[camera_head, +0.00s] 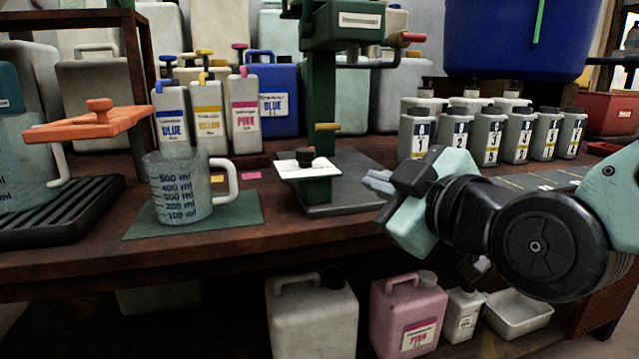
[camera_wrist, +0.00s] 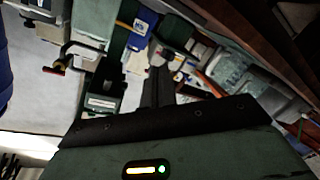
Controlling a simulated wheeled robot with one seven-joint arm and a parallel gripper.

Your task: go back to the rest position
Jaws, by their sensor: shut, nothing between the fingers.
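My gripper (camera_head: 378,182) is in the middle of the head view, in front of the bench, pointing left. It is shut, with nothing between its fingers. My arm reaches in from the right.
A clear measuring jug (camera_head: 180,190) stands on a green mat (camera_head: 240,208) at the left. The green press (camera_head: 318,90) rises behind my gripper. Numbered bottles (camera_head: 420,135) stand close behind my arm. A pink canister (camera_head: 408,310) is on the lower shelf.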

